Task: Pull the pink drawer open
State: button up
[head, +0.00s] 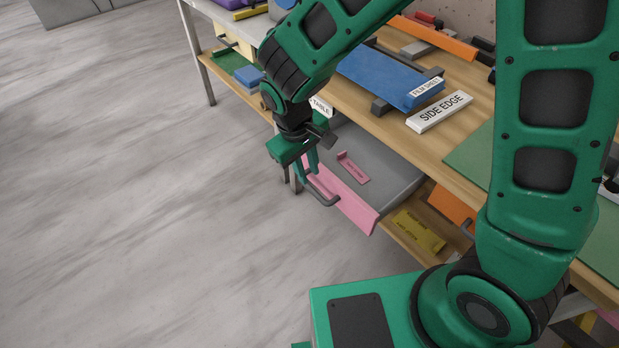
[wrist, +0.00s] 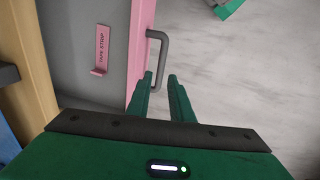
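The pink drawer (head: 350,205) stands pulled out from under the workbench, its grey inside showing in the head view. Its pink front (wrist: 140,45) also shows in the wrist view. A grey bar handle (head: 318,192) is fixed to the front; it also shows in the wrist view (wrist: 163,50). My gripper (head: 307,178) is at the handle, pointing down. In the wrist view its fingers (wrist: 160,78) are apart, and the handle's near end appears between or just beyond the fingertips. I cannot tell whether they touch it.
A pink tape strip (head: 353,168) lies in the drawer. The workbench (head: 375,118) above carries a blue film sheet block (head: 390,77) and a white SIDE EDGE label (head: 440,111). A yellow block (head: 418,230) lies on the lower shelf. The floor (head: 150,200) at left is clear.

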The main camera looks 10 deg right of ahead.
jog(key=r, duration=0.3)
jog(key=shift+s+a+r, duration=0.15)
jog(key=shift+a+r, duration=0.15)
jog(key=s+d+r+m, duration=0.1)
jog(key=d+r+m, duration=0.25)
jog(key=d, duration=0.65)
jog(key=s+d+r+m, duration=0.15)
jog(key=d+r, duration=0.25)
jog(key=d, duration=0.6)
jog(key=s+d+r+m+y, duration=0.1)
jog(key=s+d+r+m, duration=0.1)
jog(key=s+d+m, duration=0.2)
jog(key=s+d+r+m+g+y, duration=0.1)
jog(key=s+d+r+m, duration=0.1)
jog(key=s+d, duration=0.8)
jog(key=s+m, duration=0.1)
jog(key=s, duration=0.2)
jog(key=shift+d+m, duration=0.25)
jog(key=shift+m, duration=0.15)
